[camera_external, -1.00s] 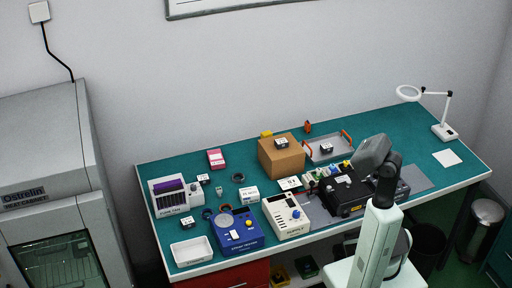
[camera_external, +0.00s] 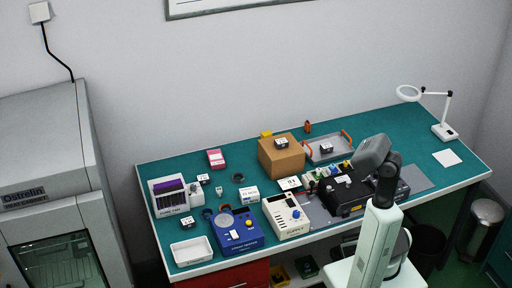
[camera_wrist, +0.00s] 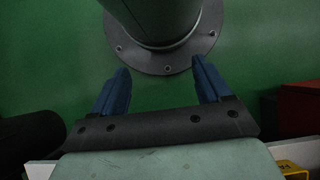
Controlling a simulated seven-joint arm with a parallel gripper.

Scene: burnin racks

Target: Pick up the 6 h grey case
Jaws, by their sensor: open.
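Several small dark cases with white labels are on the bench in the external view: one on the cardboard box (camera_external: 282,143), one in the orange-handled tray (camera_external: 326,148), one beside the purple-topped rack unit (camera_external: 203,179), and one above the white bin (camera_external: 187,222). Their label text is too small to read, so I cannot tell which is the 6 h grey case. My gripper (camera_wrist: 160,80) is open and empty in the wrist view, its two blue fingers apart in front of a bolted round flange. No case shows there. In the external view my fingers cannot be made out.
A blue device (camera_external: 236,232), a cream device (camera_external: 287,216) and a black unit (camera_external: 345,196) line the front of the bench. A cardboard box (camera_external: 283,162) stands behind them. A magnifier lamp (camera_external: 445,131) stands at the right.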

